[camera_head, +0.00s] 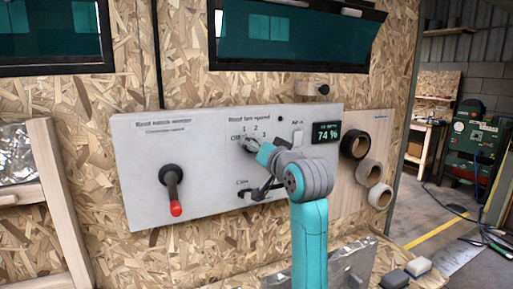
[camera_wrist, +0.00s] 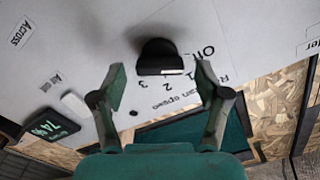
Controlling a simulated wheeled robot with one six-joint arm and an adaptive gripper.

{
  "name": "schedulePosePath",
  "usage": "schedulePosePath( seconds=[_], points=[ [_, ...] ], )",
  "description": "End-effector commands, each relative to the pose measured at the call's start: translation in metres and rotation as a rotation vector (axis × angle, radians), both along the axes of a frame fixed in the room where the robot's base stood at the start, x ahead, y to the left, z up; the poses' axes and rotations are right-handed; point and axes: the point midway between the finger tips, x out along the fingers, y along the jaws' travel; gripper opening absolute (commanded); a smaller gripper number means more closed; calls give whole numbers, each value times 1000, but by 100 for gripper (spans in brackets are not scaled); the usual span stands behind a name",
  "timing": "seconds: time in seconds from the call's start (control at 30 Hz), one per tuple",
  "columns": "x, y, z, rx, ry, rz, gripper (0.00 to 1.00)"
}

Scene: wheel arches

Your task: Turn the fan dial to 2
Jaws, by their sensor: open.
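The fan dial (camera_wrist: 157,52) is a black knob on the white panel (camera_wrist: 60,50), seen in the wrist view. A white mark lies on its edge nearest the printed 1, 2, 3; I cannot tell exactly which number it meets. OFF is printed to the right of the numbers. My gripper (camera_wrist: 160,78) is open, one finger on each side in front of the dial. No finger visibly touches it. In the head view my gripper (camera_head: 251,143) is at the numbers and mostly hides the dial.
A lever with a red end (camera_head: 175,208) sticks out at the panel's left. A display reading 74 % (camera_head: 326,132) is to the right. A dark control (camera_head: 247,193) sits below my gripper. Several tape rolls (camera_head: 370,172) hang at the right.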

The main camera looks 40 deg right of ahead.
Motion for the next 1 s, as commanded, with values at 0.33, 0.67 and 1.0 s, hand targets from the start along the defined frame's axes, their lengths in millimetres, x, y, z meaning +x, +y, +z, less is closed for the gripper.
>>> schedulePosePath(
  seconds=[0.33, 0.67, 1.0],
  points=[
    [6, -1, 0, 0, 0, 0, 75],
    [6, -1, 0, 0, 0, 0, 15],
    [5, -2, -1, 56, -16, 0, 15]
  ],
)
